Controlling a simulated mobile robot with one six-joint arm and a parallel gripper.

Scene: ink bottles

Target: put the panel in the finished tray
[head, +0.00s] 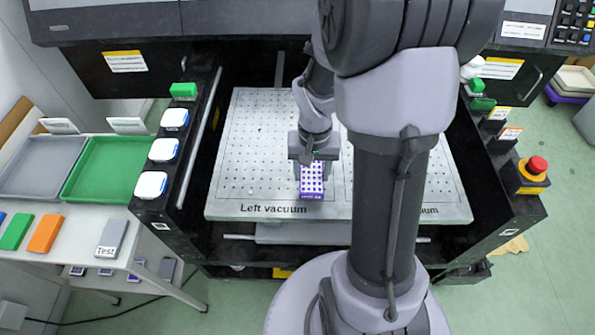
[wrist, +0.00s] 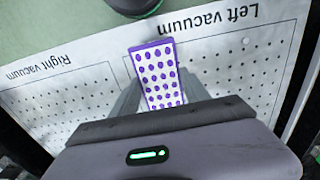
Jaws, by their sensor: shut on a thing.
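The panel (head: 312,184) is a small purple block with a white face covered in purple dots. It is between the fingers of my gripper (head: 311,168), near the front edge of the perforated vacuum plate (head: 250,150), by the words "Left vacuum". In the wrist view the panel (wrist: 158,70) sits between the two grey fingers, which are shut on it. I cannot tell whether it touches the plate. A green tray (head: 72,180) and a grey tray (head: 15,188) stand on the left side table. Both look empty. The signs behind them are unreadable, so I cannot tell which is the finished tray.
Several white-topped buttons (head: 162,150) line the machine's left rail. Green (head: 17,232), orange (head: 45,233) and grey "Test" (head: 111,239) blocks lie in front of the trays. A red emergency button (head: 537,165) is at right. My arm covers the plate's right part.

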